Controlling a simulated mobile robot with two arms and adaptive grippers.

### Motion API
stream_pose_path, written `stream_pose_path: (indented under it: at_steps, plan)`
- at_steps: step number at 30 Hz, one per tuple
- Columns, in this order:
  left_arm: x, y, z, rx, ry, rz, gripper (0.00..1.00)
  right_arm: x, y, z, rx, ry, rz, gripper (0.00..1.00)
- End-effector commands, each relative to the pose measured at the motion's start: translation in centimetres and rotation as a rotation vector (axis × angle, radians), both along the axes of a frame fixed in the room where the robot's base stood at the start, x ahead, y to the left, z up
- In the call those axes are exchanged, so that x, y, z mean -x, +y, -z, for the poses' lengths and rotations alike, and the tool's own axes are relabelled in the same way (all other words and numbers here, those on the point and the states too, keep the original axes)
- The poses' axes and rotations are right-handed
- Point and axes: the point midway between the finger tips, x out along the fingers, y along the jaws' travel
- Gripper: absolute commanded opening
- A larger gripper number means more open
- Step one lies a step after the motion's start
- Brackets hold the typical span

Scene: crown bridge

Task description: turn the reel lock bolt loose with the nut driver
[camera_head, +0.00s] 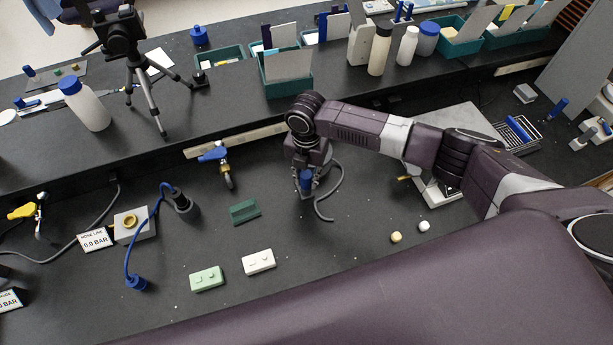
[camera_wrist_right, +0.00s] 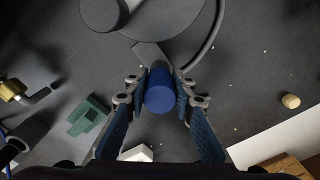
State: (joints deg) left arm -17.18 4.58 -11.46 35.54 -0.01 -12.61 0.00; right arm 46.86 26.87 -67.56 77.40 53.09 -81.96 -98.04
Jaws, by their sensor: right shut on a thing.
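My right gripper (camera_head: 306,184) points down over the middle of the bench. It is shut on a blue round handle (camera_wrist_right: 159,94), which I take to be the nut driver; the handle also shows blue in the head view (camera_head: 306,179). In the right wrist view the handle stands upright between the fingers (camera_wrist_right: 160,88), seen from its end. A dark grey round part (camera_wrist_right: 102,10) and a curved grey cable lie just beyond it, likely the reel. The lock bolt and the driver's tip are hidden under the handle and gripper. My left gripper is not in view.
A dark green block (camera_head: 244,211), a white block (camera_head: 258,261) and a light green block (camera_head: 207,279) lie left of the gripper. Two small balls (camera_head: 396,237) lie to the right. A blue-handled valve (camera_head: 214,155) stands behind left. Bare bench lies in front.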

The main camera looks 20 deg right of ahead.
Motion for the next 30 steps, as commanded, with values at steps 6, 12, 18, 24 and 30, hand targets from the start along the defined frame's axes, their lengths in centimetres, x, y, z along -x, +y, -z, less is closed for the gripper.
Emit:
stream_pose_path:
  at_steps: [6, 12, 18, 24, 30]
  plan:
    - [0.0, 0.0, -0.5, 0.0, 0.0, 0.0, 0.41, 0.0, 0.0, -0.1, -0.001, -0.001, 0.039, 0.0]
    - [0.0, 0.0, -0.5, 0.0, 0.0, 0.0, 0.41, 0.0, 0.0, 0.0, -0.001, -0.001, 0.045, 0.0]
    - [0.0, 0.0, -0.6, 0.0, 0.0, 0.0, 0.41, 0.0, 0.0, -0.2, -0.001, -0.001, 0.045, 0.0]
    - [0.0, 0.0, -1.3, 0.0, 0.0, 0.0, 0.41, 0.0, 0.0, -0.9, -0.001, -0.001, 0.045, 0.0]
    - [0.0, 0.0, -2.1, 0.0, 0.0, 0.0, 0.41, 0.0, 0.0, -1.7, -0.001, -0.001, 0.045, 0.0]
